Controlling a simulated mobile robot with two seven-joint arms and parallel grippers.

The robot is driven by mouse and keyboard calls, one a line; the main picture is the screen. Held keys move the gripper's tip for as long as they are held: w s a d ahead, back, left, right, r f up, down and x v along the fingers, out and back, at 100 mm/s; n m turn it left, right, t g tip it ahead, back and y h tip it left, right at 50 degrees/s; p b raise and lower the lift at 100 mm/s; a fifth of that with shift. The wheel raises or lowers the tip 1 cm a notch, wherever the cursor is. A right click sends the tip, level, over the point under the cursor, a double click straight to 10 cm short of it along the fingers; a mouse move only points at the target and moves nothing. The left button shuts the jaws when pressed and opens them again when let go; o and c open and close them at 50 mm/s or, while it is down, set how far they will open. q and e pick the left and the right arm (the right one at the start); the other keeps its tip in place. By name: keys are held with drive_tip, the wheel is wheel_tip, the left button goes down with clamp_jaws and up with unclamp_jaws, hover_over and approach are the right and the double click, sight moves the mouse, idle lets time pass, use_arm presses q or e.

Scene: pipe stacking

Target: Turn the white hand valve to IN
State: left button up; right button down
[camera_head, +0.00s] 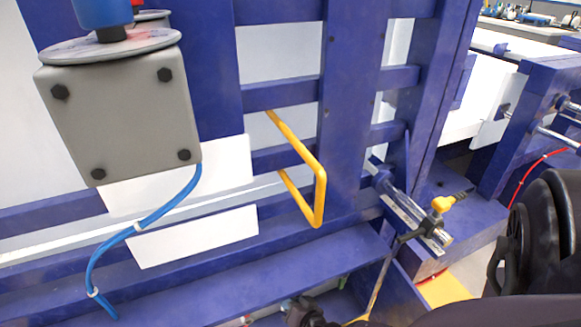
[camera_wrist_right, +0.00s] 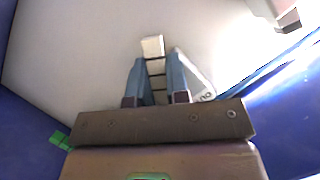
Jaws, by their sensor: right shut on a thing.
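In the right wrist view, the white hand valve (camera_wrist_right: 152,46) shows as a small pale block in front of a light grey panel. My right gripper (camera_wrist_right: 156,60) is shut on it, with one blue-grey finger on each side and pale parts of it showing between them. Which way the valve points cannot be told. I cannot make out the valve or either gripper in the head view.
In the head view, a blue frame (camera_head: 345,110) carries a yellow handle (camera_head: 319,190) that sticks out. A grey box (camera_head: 120,115) with a blue cable (camera_head: 140,225) is at the left. A metal cylinder with a yellow fitting (camera_head: 442,204) is at the right. Blue walls flank the panel in the wrist view.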

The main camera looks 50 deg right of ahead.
drive_tip(key=shift+a+m, duration=0.15)
drive_tip(key=shift+m, duration=0.15)
drive_tip(key=shift+a, duration=0.1)
idle(0.3)
drive_tip(key=c, duration=1.1)
unclamp_jaws()
drive_tip(key=shift+r, duration=0.1)
drive_tip(key=p+v, duration=0.2)
drive_tip(key=v, duration=0.8)
drive_tip(key=shift+s+p, duration=0.3)
drive_tip(key=shift+s, duration=0.1)
drive_tip(key=shift+r+y, duration=0.1)
drive_tip(key=shift+y, duration=0.2)
